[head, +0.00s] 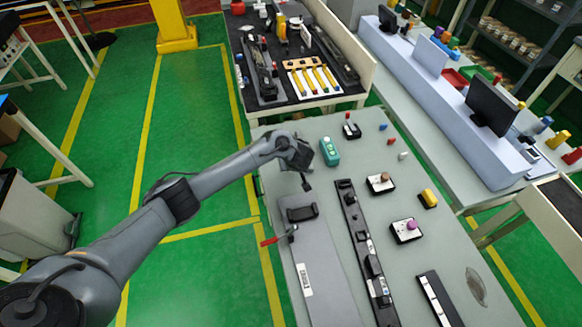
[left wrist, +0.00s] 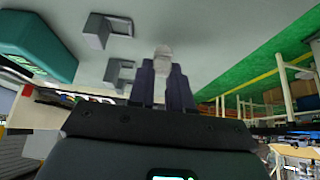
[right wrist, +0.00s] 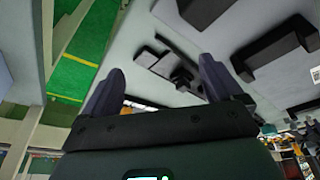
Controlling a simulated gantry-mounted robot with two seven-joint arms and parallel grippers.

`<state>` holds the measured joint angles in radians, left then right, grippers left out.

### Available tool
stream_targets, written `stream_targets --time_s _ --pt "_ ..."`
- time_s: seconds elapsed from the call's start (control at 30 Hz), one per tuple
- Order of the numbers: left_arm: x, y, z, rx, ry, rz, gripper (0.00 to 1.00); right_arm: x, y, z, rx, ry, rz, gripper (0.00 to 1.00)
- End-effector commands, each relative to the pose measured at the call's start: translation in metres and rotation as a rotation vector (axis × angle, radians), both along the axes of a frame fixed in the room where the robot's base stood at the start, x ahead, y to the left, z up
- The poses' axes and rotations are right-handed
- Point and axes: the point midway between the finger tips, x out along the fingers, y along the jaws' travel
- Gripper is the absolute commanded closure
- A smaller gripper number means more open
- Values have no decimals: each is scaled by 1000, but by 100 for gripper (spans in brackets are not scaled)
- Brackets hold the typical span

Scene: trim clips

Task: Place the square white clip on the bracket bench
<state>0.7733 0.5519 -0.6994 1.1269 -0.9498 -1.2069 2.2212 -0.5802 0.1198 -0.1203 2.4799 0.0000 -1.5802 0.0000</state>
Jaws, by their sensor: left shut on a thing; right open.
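My left gripper (left wrist: 163,75) is shut on a small whitish clip (left wrist: 163,52) that sticks out past the fingertips; its exact shape is hard to tell. In the head view my left gripper (head: 306,184) hangs over the left part of the grey bench (head: 330,235), near the teal device (head: 328,151) and above the black bracket (head: 301,213). The held clip cannot be made out there. My right gripper (right wrist: 163,82) is open and empty in the right wrist view, with black fixtures (right wrist: 178,68) beyond it. It does not show in the head view.
A long black rail (head: 358,235) runs along the bench. Black holders with a brown cap (head: 381,183) and a purple cap (head: 407,230) and a yellow block (head: 428,198) stand to its right. A red-handled lever (head: 277,238) is at the left edge. Grey square-looking pieces (left wrist: 105,30) lie near the left gripper.

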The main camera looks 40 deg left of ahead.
Motion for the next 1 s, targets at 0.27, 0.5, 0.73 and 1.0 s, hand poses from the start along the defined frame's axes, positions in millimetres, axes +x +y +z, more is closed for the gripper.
stream_targets --time_s 0.27,0.5,0.73,1.0 --pt "0 0 -9 0 -1 1 100 0 0 -3 2 -1 -2 7" --pt "0 0 -12 0 0 1 100 0 0 -4 2 -1 -2 7" --pt "0 0 -12 0 -1 1 55 0 0 -4 2 -1 -2 7" --pt "0 0 -11 0 -1 1 55 0 0 -3 0 -1 -1 7"
